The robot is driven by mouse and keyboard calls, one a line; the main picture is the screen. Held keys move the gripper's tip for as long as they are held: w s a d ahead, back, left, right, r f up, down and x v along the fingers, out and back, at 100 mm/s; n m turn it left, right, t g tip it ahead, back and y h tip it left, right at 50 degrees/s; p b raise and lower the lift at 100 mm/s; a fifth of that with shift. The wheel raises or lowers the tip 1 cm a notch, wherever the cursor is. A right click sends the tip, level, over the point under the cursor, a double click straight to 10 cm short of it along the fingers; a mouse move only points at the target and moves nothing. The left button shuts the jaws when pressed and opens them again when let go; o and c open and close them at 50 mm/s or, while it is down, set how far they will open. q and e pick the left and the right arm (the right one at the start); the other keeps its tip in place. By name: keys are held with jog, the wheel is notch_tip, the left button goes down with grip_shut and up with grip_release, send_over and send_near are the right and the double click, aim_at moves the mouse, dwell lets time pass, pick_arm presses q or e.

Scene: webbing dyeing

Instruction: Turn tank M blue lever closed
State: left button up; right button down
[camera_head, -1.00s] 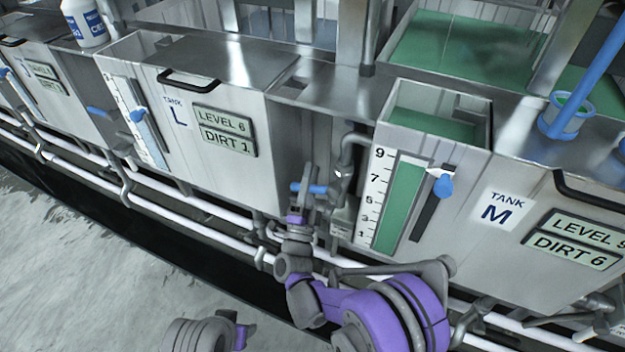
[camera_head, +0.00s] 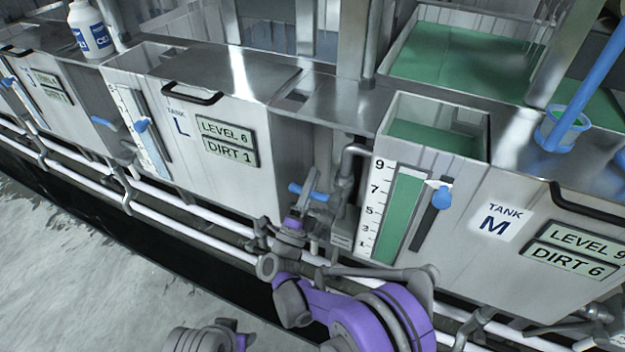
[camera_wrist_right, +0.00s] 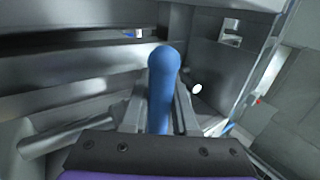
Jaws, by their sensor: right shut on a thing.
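The blue lever (camera_head: 308,192) sits on the pipe in the gap between tank L and tank M, left of tank M's level gauge. It lies roughly sideways in the head view. My right gripper (camera_head: 306,202) is at the lever and shut on it. In the right wrist view the blue handle (camera_wrist_right: 162,85) stands between the two fingers, its rounded end sticking out past them. The fingers partly hide the valve body. Tank M (camera_head: 470,255) reads level 9, dirt 6. My left gripper is not seen clearly enough to identify.
A grey pipe (camera_head: 346,165) bends down just right of the lever. White pipes (camera_head: 190,205) run along the tank fronts. Tank L (camera_head: 200,170) stands to the left with another blue lever (camera_head: 103,122). Open floor (camera_head: 80,250) lies at lower left.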

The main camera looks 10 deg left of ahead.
jog(key=shift+r, duration=0.1)
jog(key=c, duration=0.7)
grip_release()
jog(key=v, duration=1.1)
jog(key=shift+w, duration=0.1)
